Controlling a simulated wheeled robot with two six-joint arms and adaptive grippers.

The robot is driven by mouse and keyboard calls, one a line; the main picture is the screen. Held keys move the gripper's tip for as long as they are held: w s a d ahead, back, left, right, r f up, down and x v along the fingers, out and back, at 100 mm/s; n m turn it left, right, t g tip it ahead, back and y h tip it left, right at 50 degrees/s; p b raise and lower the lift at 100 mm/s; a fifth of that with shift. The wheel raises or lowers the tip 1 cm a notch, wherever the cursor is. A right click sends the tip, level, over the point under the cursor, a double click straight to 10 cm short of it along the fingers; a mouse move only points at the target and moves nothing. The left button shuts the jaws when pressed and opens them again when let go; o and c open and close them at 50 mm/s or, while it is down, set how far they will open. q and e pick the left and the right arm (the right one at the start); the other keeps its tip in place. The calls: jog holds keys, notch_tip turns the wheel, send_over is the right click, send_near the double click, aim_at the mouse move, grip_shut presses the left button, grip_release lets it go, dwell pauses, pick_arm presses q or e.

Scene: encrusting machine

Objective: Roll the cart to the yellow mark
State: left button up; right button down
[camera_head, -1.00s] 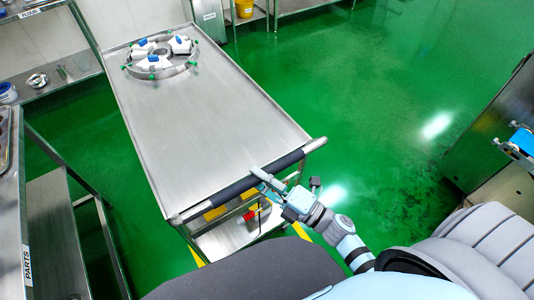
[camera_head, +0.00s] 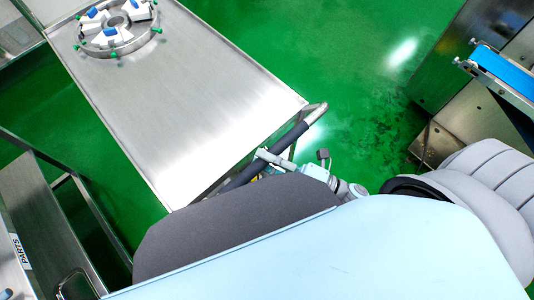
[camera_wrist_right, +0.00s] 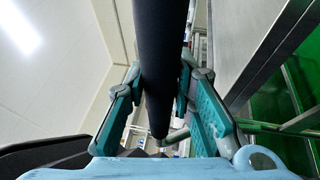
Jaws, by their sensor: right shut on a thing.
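The steel cart (camera_head: 195,100) stands ahead of me, tilted in the head view, with its near edge by my body. Its black-wrapped push handle (camera_head: 288,140) runs along the near end. My right gripper (camera_head: 268,163) is shut on the handle. In the right wrist view the dark handle bar (camera_wrist_right: 160,60) passes between the teal fingers of the right gripper (camera_wrist_right: 162,95). My left gripper is not in view. The yellow floor mark is not clearly seen now; my body hides the floor near the handle.
A ring-shaped part with white and blue blocks (camera_head: 117,45) lies on the cart's far end. A steel rack labelled PARTS (camera_head: 35,205) stands at the left. A machine with a blue belt (camera_head: 505,68) stands at the right. Green floor (camera_head: 345,50) is open right of the cart.

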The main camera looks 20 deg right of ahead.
jog(key=c, duration=1.3)
grip_release()
jog(key=shift+c, duration=0.2)
jog(key=v, duration=1.2)
jog(key=shift+d, duration=0.1)
